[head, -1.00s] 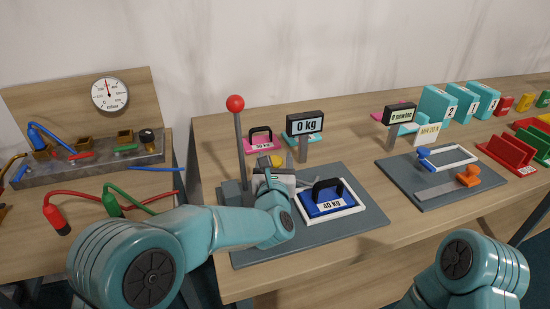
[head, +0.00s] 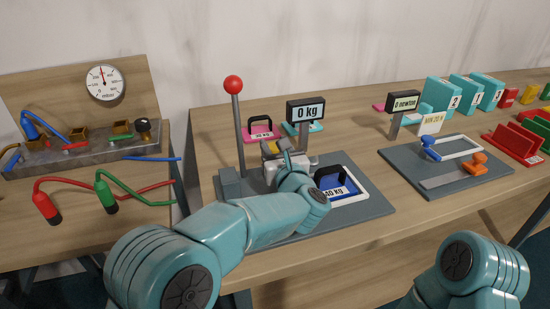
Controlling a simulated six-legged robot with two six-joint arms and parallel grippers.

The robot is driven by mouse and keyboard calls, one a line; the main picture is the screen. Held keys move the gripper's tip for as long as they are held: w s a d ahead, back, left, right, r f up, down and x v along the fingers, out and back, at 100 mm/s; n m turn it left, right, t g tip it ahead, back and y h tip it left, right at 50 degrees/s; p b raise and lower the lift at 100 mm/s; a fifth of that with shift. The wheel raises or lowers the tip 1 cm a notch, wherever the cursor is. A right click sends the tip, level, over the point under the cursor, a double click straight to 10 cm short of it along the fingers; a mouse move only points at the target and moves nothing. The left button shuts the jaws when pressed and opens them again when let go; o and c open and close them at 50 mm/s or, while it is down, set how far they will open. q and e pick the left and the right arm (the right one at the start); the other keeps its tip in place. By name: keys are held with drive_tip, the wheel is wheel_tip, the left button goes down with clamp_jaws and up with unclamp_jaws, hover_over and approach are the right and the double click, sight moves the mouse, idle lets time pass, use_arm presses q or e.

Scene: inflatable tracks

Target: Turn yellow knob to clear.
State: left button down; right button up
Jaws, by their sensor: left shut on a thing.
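The yellow knob (head: 281,144) shows only as a small patch at the far side of my left gripper (head: 281,152), which hides most of it.
A lever with a red ball (head: 233,85) stands just left of my left gripper. A pink weight (head: 262,132) lies behind it. The newton station (head: 460,175) is to the right. A gauge and coloured hoses are on the left table.

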use_arm(q)
drive_tip(key=shift+n+g+y, duration=0.7)
drive_tip(key=shift+n+y, duration=0.4)
drive_tip(key=shift+y, duration=0.5)
use_arm(e)
drive_tip(key=shift+f, duration=0.7)
use_arm(q)
drive_tip(key=shift+r, duration=0.1)
drive_tip(key=c, duration=0.7)
unclamp_jaws()
drive_tip(key=shift+a, duration=0.1)
drive_tip(key=shift+b, duration=0.35)
use_arm(e)
drive_tip(key=shift+d+f, duration=0.1)
drive_tip(key=shift+f, duration=0.05)
